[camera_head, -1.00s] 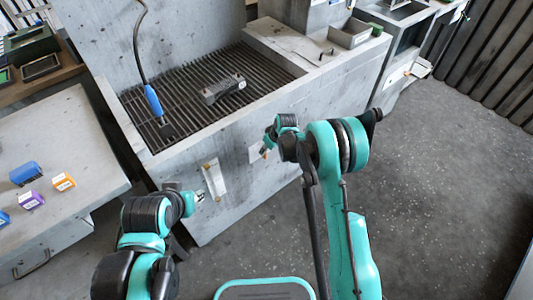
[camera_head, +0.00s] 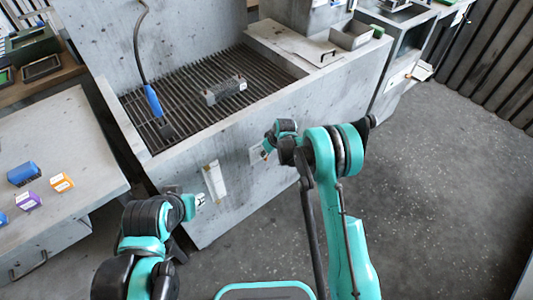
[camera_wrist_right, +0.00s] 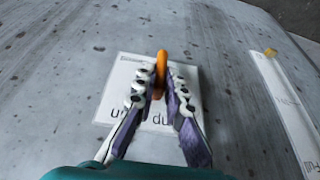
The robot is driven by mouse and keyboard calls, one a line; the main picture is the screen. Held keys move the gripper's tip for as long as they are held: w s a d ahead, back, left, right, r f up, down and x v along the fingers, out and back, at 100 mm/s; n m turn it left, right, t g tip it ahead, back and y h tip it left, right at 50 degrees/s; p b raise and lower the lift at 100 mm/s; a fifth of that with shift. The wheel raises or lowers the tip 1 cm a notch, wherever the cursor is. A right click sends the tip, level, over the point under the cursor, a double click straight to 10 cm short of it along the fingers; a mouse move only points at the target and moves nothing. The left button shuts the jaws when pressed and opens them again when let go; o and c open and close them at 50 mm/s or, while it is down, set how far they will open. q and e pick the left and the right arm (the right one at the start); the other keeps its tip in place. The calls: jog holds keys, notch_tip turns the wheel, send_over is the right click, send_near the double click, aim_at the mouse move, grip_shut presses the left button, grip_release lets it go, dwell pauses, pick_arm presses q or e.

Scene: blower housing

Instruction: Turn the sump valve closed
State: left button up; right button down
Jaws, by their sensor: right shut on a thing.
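The sump valve shows as an orange handle (camera_wrist_right: 161,62) in the right wrist view, standing out in front of a white placard (camera_wrist_right: 122,80) on the grey housing wall. My right gripper (camera_wrist_right: 158,84) is shut on the handle, with its two fingers on either side of it. The fingers hide the lower part of the handle and some of the placard's print. In the head view my right gripper (camera_head: 267,151) is at the front wall of the tank, where the handle is hardly visible. My left gripper (camera_head: 198,199) hangs near the wall's left end; its fingers are too small to judge.
A white strip gauge (camera_head: 214,181) is on the wall between my grippers. A side table (camera_head: 75,150) with small boxes stands at left. Floor at right is clear.

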jog(key=shift+w+d+f+m+g+y, duration=0.15)
jog(key=shift+d+m+g+y, duration=0.1)
jog(key=shift+g+y, duration=0.5)
jog(key=shift+w+d+m+g+y, duration=0.2)
jog(key=shift+g+y, duration=0.25)
jog(key=shift+y, duration=0.6)
jog(key=shift+w+d+f+m+g+y, duration=0.15)
jog(key=shift+m+g+y, duration=0.1)
jog(key=shift+g+y, duration=0.5)
jog(key=shift+s+y, duration=0.1)
jog(key=shift+y, duration=0.15)
jog(key=c, duration=1.6)
grip_release()
jog(key=shift+r, duration=0.15)
jog(key=v, duration=1.1)
jog(key=shift+s+d+r, duration=0.1)
jog(key=shift+d+r, duration=0.15)
jog(key=shift+d, duration=0.1)
